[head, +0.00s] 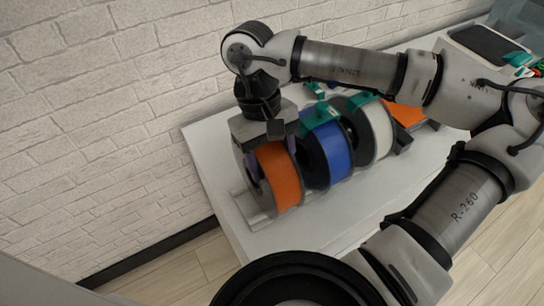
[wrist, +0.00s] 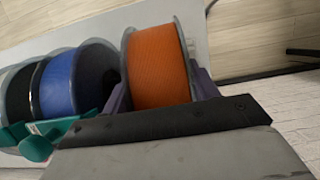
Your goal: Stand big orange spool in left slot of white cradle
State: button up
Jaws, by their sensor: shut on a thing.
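The big orange spool (head: 277,174) stands upright at the left end of a row of spools. My gripper (head: 262,132) is above it, shut on its upper part. In the wrist view the orange spool (wrist: 158,68) is between the purple-grey fingers. The white cradle (head: 256,214) lies low under the spool row, and its left end shows at the orange spool's foot. The spool's lower rim is at the cradle's left slot; I cannot tell whether it rests fully there.
A blue spool (head: 331,150) with a teal clip (head: 318,116) stands close right of the orange one. A white spool (head: 375,132) follows, then another orange item (head: 404,112) farther right. The white table (head: 340,216) is clear in front. A brick wall (head: 100,120) is behind and left.

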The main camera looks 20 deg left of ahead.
dwell(0.4)
jog(key=o, duration=1.2)
